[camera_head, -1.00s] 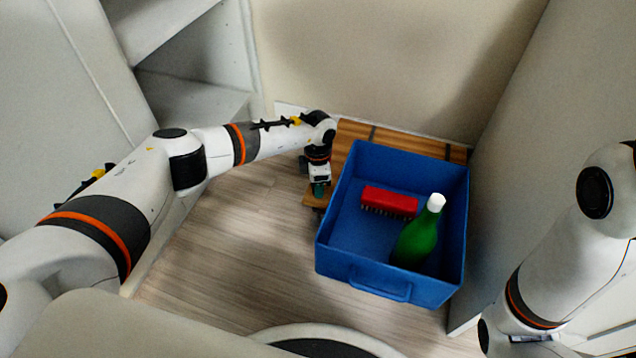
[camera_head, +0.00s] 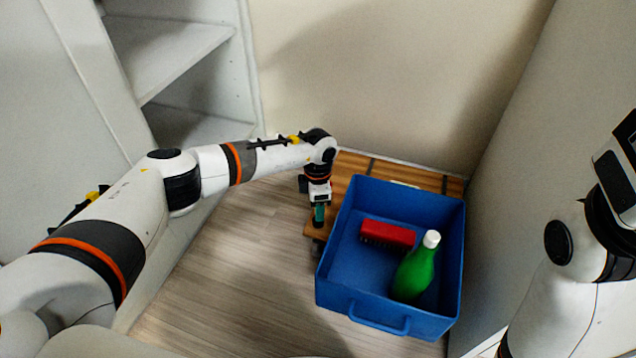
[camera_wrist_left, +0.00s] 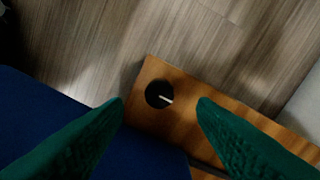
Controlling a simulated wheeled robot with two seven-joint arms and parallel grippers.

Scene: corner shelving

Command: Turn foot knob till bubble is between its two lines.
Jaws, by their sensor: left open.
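In the head view my left gripper (camera_head: 319,213) points down at the left corner of the wooden board (camera_head: 347,166) and hides the knob. A pale sliver (camera_head: 405,184) shows on the board behind the blue box; no bubble or lines can be made out.
A blue box (camera_head: 388,315) stands over much of the board, close to my left gripper. It holds a red brush (camera_head: 388,233) and a green bottle (camera_head: 415,270) with a white cap. Walls and shelving (camera_head: 180,50) close in behind; floor (camera_head: 235,270) is clear in front left.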

